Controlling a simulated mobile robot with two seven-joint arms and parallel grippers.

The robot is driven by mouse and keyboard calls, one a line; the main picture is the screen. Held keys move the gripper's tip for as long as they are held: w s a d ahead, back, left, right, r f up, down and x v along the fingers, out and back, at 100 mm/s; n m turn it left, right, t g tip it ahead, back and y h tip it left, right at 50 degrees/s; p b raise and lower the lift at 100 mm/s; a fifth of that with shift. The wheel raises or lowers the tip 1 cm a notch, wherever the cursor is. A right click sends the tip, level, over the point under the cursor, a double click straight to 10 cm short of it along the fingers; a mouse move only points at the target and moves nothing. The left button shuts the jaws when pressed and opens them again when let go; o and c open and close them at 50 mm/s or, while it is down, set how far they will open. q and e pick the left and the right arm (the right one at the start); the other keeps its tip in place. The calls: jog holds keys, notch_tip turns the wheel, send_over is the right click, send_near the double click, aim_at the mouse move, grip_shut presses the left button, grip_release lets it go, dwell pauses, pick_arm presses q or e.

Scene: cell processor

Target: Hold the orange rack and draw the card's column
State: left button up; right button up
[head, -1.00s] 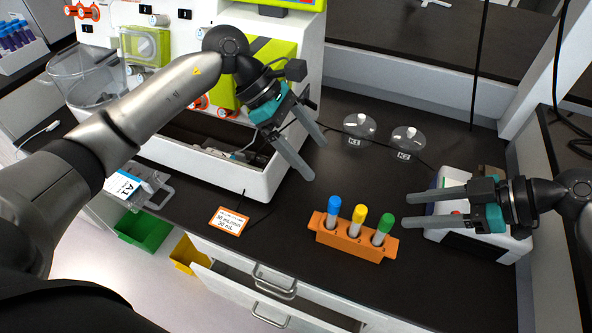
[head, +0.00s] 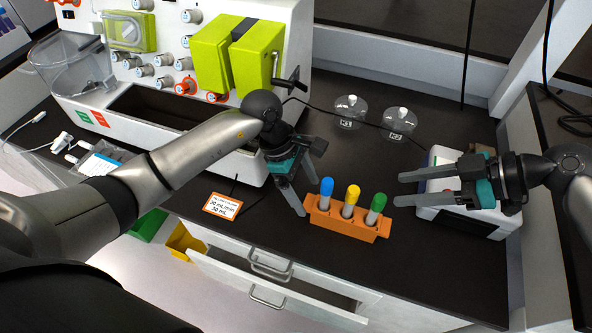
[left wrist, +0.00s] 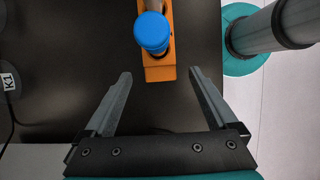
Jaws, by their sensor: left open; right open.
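An orange rack (head: 341,226) stands on the black bench and holds three tubes upright: blue-capped (head: 326,190), yellow-capped (head: 350,200) and green-capped (head: 376,207). The card (head: 222,206), white with an orange border, lies left of the rack; I read "30 mL/min" and "30 mL", but its top line is too small. My left gripper (head: 303,188) is open at the rack's left end. In the left wrist view, the rack's end (left wrist: 158,73) and blue cap (left wrist: 153,33) lie ahead, roughly between the open fingers. My right gripper (head: 397,189) is open and empty, just right of the green-capped tube.
The white cell processor (head: 150,60) with green doors stands at the back left. Two clear domed vessels, K1 (head: 350,111) and K2 (head: 398,123), stand behind the rack. A white device (head: 466,218) sits under my right gripper. An open drawer (head: 270,287) juts out below the bench edge.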

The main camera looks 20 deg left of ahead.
aim_at(312, 203)
pick_arm(q)
jog(key=x, duration=0.5)
jog(key=shift+d+f, duration=0.15)
jog(key=shift+f, duration=0.15)
jog(key=shift+c, duration=0.2)
grip_shut()
dwell(0.9)
dwell(1.2)
